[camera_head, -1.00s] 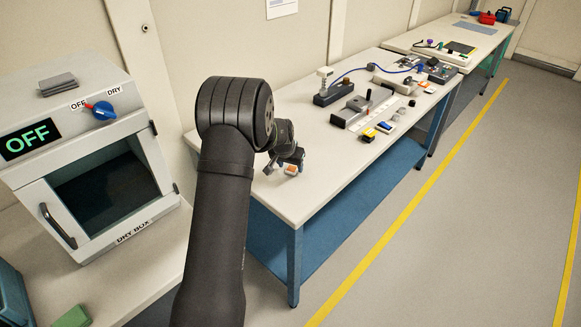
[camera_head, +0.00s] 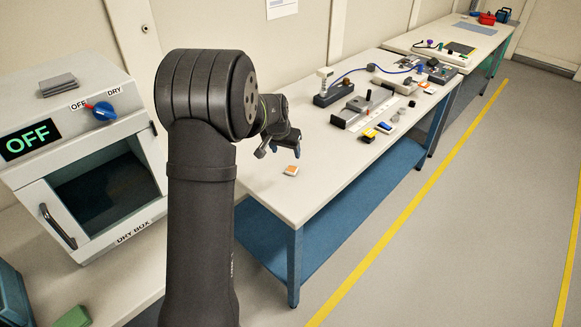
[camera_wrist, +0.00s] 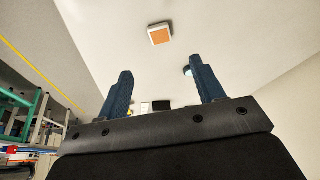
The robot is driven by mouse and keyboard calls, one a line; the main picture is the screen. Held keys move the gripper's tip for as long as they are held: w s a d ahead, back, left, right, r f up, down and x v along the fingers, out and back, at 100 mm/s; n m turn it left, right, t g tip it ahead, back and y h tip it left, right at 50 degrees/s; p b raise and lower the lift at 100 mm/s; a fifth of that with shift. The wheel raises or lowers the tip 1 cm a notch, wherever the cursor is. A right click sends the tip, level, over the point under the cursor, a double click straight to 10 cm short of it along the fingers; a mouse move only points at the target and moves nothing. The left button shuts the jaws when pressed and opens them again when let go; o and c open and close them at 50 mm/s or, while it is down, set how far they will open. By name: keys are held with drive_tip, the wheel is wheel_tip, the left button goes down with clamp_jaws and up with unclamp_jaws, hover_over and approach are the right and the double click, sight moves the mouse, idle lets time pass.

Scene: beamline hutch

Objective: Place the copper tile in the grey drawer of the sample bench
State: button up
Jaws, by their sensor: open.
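The copper tile (camera_head: 290,170), a small orange square with a pale rim, lies flat on the near part of the white bench top (camera_head: 315,185). It also shows in the wrist view (camera_wrist: 160,35), beyond and between the fingertips. My gripper (camera_head: 282,148) is open and empty, above and a little to the left of the tile in the head view, apart from it. Both its dark blue fingers show spread in the wrist view (camera_wrist: 160,78). I cannot make out which part is the grey drawer.
Farther along the bench stand a grey block with a pale upright head (camera_head: 332,92), a grey block with a dark knob (camera_head: 352,113) and several small coloured pieces. A dry box (camera_head: 100,215) reading OFF stands at the left. The bench around the tile is clear.

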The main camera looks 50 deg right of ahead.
approach(291, 169)
drive_tip(key=x, duration=0.2)
drive_tip(key=shift+w+d+f, duration=0.2)
drive_tip(key=shift+f, duration=0.1)
drive_tip(key=shift+s+x, duration=0.1)
drive_tip(key=shift+x, duration=1.2)
drive_tip(key=shift+s+x, duration=0.15)
drive_tip(key=shift+x, duration=1.15)
drive_tip(key=shift+c, duration=0.4)
drive_tip(key=c, duration=1.1)
drive_tip(key=shift+o, duration=0.2)
